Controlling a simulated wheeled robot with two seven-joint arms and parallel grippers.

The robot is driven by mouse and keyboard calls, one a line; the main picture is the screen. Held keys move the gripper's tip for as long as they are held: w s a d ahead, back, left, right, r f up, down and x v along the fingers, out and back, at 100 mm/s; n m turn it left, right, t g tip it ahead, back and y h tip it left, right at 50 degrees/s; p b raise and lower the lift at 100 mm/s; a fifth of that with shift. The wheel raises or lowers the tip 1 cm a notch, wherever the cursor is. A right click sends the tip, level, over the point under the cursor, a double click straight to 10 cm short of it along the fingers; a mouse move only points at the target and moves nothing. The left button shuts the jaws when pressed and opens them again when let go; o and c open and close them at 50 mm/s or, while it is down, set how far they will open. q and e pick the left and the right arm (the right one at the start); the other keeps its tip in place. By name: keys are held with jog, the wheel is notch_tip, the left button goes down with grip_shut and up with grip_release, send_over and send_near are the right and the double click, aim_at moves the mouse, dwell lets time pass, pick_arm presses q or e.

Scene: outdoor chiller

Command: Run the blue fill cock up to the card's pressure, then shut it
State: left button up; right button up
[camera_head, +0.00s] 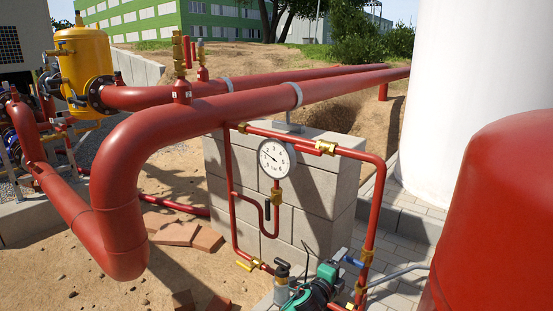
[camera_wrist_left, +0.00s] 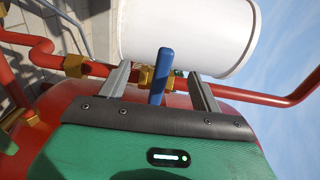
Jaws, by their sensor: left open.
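The blue fill cock (camera_head: 353,262) has a blue lever on a brass body, on the red pipe at lower right of the head view. In the left wrist view its lever (camera_wrist_left: 161,72) stands between my left gripper's two grey fingers, with space on both sides. My left gripper (camera_head: 342,267) is open, its green body just left of the cock. It also shows from behind in the left wrist view (camera_wrist_left: 158,76). The round white pressure gauge (camera_head: 274,158) has its needle pointing up and left; its exact reading is too small to tell. No card is discernible. My right gripper is out of view.
A block wall (camera_head: 225,180) stands behind the thin red pipes. A large red tank (camera_head: 500,220) closes off the right side. Thick red pipes (camera_head: 240,105) cross above.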

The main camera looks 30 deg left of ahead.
pick_arm(q)
jog(key=s+p, duration=0.1)
jog(key=s, duration=0.1)
jog(key=s+a+p, duration=0.1)
jog(key=s, duration=0.2)
jog(key=shift+s, duration=0.3)
jog(key=shift+s, duration=0.1)
